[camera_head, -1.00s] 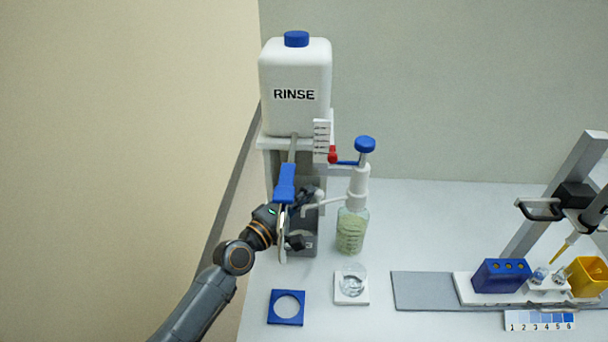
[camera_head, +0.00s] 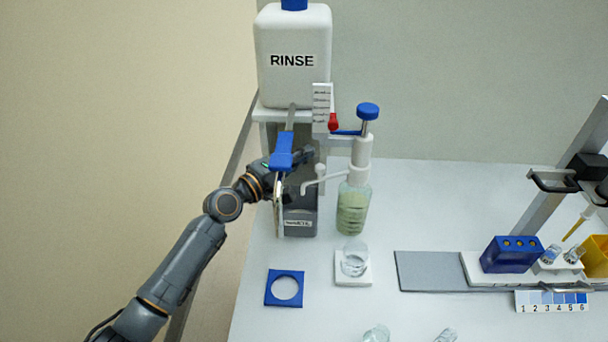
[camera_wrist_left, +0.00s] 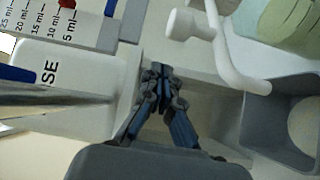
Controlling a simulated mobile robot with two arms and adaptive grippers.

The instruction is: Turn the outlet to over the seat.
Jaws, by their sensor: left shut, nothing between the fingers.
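The white outlet (camera_head: 325,181) reaches left from the head of the dispenser bottle (camera_head: 352,208), and its bent-down tip is above the grey bin (camera_head: 300,222). The outlet also shows in the left wrist view (camera_wrist_left: 231,50), with a small white knob on it. A clear beaker stands on a white square seat (camera_head: 353,280) in front of the bottle. A blue square plate with a round hole (camera_head: 285,288) lies to its left. My left gripper (camera_head: 308,156) is shut and empty behind the outlet, apart from it. Its closed fingertips show in the left wrist view (camera_wrist_left: 160,70).
The RINSE tank (camera_head: 293,85) stands on a shelf above the bin, with a blue clip lever (camera_head: 281,150) close to my left wrist. A blue tube rack (camera_head: 511,254) and pipette stand are at right.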

